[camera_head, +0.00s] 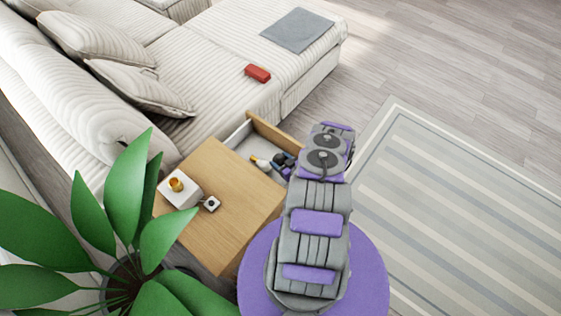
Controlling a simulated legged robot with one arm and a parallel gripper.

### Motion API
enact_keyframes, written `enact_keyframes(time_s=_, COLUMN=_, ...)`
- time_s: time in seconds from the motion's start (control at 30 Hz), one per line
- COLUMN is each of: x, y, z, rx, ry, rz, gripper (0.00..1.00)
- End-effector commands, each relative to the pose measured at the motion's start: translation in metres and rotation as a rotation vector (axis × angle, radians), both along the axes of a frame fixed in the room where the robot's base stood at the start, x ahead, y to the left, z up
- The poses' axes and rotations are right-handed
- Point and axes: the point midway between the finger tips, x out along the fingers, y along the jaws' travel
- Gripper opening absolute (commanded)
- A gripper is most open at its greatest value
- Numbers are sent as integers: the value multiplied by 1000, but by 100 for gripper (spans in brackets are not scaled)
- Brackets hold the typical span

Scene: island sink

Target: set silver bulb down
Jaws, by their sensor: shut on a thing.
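My gripper (279,160) is small in the head view and reaches into the open drawer (238,134) of the wooden side table (222,185). A small pale bulb-like thing with a yellowish part (261,163) is at its tip; I take it to be the silver bulb. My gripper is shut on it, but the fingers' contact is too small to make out. The bulb is over or inside the drawer; I cannot tell whether it touches the drawer floor.
On the tabletop are a white block (188,196) with a golden thing (177,185) on it and a small white item (212,203) beside it. A plant (125,235) crowds the left. A red object (257,73) and grey cloth (298,30) lie on the sofa (215,45).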

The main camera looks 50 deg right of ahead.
Motion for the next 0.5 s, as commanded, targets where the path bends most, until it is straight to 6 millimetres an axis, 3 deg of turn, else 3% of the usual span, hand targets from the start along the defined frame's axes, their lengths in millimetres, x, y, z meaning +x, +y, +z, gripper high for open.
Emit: enact_keyframes(time_s=0.5, x=0, y=0, z=-12, rx=0, ry=0, rz=1, gripper=36)
